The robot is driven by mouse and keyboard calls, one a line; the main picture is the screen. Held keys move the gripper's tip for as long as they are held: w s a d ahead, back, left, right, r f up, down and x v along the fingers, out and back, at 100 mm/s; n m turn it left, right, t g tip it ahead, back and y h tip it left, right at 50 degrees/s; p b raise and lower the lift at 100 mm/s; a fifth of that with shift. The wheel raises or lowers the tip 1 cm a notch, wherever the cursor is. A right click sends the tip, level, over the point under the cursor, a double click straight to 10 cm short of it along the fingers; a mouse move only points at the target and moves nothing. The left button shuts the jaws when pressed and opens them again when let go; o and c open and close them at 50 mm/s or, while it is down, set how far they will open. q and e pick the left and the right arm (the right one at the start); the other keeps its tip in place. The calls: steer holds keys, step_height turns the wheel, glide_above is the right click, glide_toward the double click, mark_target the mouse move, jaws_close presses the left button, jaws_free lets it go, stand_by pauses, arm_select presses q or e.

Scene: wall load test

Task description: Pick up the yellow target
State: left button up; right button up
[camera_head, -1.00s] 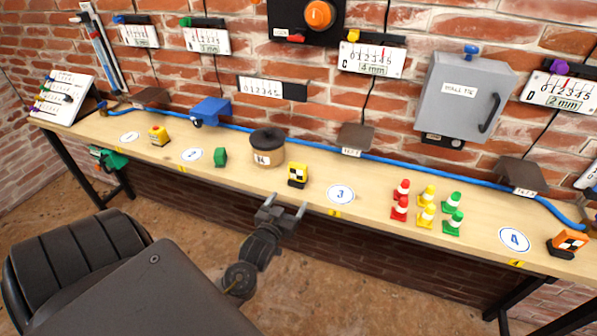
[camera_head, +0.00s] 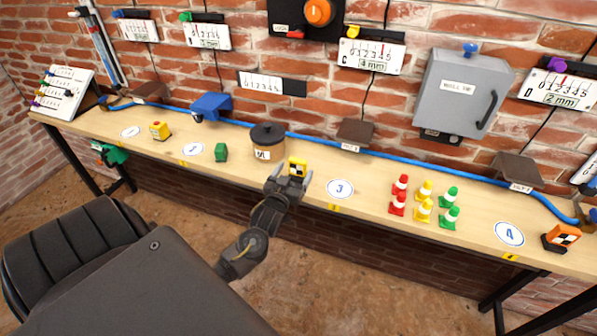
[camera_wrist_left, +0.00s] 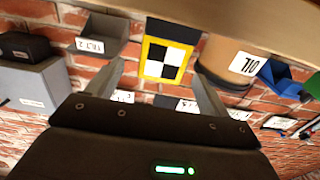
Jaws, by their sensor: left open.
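The yellow target (camera_head: 298,167) is a small yellow block with a black-and-white checker face. It stands on the wooden bench near the front edge, right of the OIL pot. In the left wrist view the yellow target (camera_wrist_left: 168,50) lies just beyond and between the fingertips. My left gripper (camera_head: 291,178) is open and empty, at the bench's front edge with its two fingers spread toward the target's lower sides. Whether a finger touches the target I cannot tell. My right gripper is not in view.
The OIL pot (camera_head: 267,142) stands close left of the target. Several small red, yellow and green cones (camera_head: 423,206) stand to the right. An orange target (camera_head: 562,237) sits at far right. The bench around marker 3 (camera_head: 340,189) is clear.

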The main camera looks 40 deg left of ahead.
mark_target(296, 164)
arm_select(q)
steer(key=p+x, duration=0.1)
steer(key=x, duration=0.3)
steer(key=shift+w+a, duration=0.15)
steer(key=shift+w, duration=0.05)
steer(key=shift+c, duration=0.3)
steer(key=c, duration=1.1)
steer(key=shift+r, duration=0.5)
steer(key=s+r+b, duration=0.1)
steer(key=s+r, duration=0.3)
steer(key=s+r+b, duration=0.1)
steer(key=s+r, duration=0.3)
steer(key=s, duration=0.1)
steer(key=s+d+r+b, duration=0.1)
steer(key=s+r, duration=0.3)
steer(key=s, duration=0.1)
steer(key=shift+b, duration=0.3)
